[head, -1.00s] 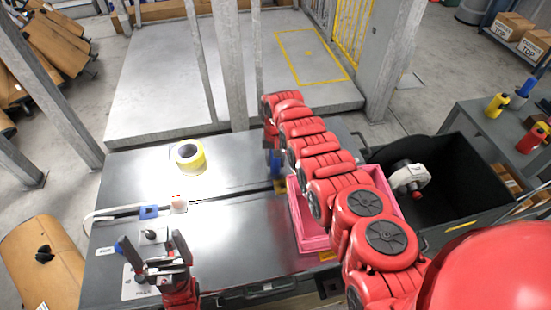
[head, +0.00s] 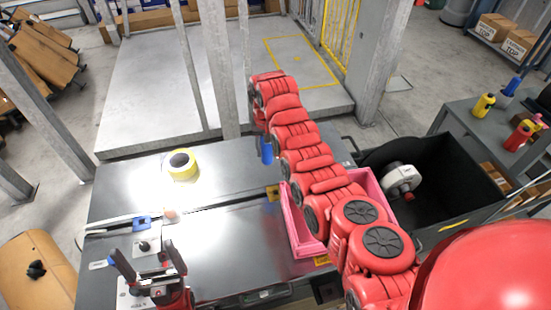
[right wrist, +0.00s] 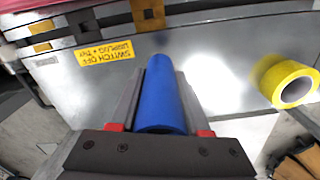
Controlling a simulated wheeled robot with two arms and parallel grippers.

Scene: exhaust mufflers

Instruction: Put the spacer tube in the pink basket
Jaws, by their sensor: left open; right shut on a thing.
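The blue spacer tube (head: 267,152) is in my right gripper, at the far side of the table, left of the pink basket. In the right wrist view the tube (right wrist: 165,95) lies lengthwise between the two fingers, which are shut on it. The right gripper (right wrist: 163,100) is largely hidden behind my red arm in the head view. The pink basket (head: 298,229) stands at the table's right end, partly covered by my right arm; its inside is mostly hidden. My left gripper (head: 147,260) is open and empty over the table's front left.
A yellow tape roll (head: 183,167) lies on the grey table (head: 225,235). A small switch box (head: 147,240) is near my left gripper. A black bin (head: 440,185) with a white-grey object (head: 400,179) stands right of the basket. The table's middle is clear.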

